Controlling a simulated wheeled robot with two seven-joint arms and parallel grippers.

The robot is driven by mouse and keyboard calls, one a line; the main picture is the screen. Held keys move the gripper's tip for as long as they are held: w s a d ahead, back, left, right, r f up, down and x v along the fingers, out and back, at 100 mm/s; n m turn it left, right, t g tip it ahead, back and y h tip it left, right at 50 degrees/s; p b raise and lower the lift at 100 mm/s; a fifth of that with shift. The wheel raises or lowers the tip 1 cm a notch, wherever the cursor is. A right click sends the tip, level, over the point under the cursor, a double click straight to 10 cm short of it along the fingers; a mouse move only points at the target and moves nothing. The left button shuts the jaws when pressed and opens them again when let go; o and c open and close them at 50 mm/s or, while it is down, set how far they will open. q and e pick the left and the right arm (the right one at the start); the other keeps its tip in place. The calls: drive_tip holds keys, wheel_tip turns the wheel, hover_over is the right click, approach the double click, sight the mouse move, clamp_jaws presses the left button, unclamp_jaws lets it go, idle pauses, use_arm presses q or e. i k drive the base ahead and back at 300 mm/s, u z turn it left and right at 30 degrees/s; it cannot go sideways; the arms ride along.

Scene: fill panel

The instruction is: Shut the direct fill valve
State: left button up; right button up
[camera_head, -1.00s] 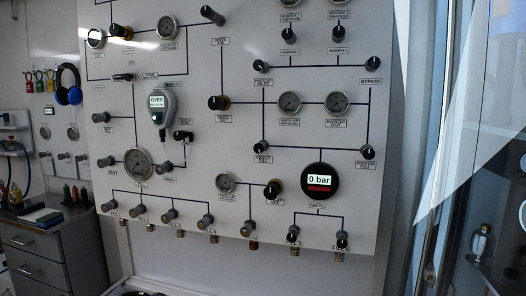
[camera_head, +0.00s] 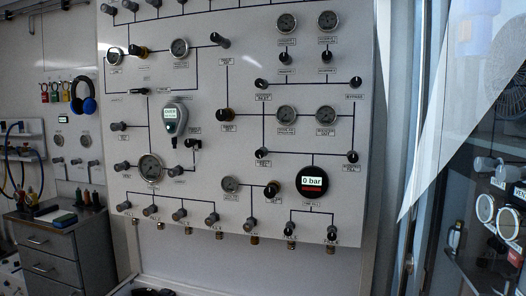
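The direct fill valve is a small black knob (camera_head: 262,153) on the white fill panel (camera_head: 225,165), right of centre in the head view. Its small label sits just below it and is hard to read. Dark lines on the panel run from it up to the inlet knob (camera_head: 261,84) and across to the booster fill knob (camera_head: 352,156). I cannot tell from its look whether the valve is open or shut. Neither of my grippers is in view, and nothing touches the knob.
A round display (camera_head: 312,181) reading 0 bar is below right of the valve. A grey drawer cabinet (camera_head: 62,245) stands at left, glass (camera_head: 480,200) at right. Nothing blocks the panel front.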

sight(260, 153)
drive_tip(key=u, duration=1.45)
drive_tip(key=i, duration=1)
drive_tip(key=z, duration=2.5)
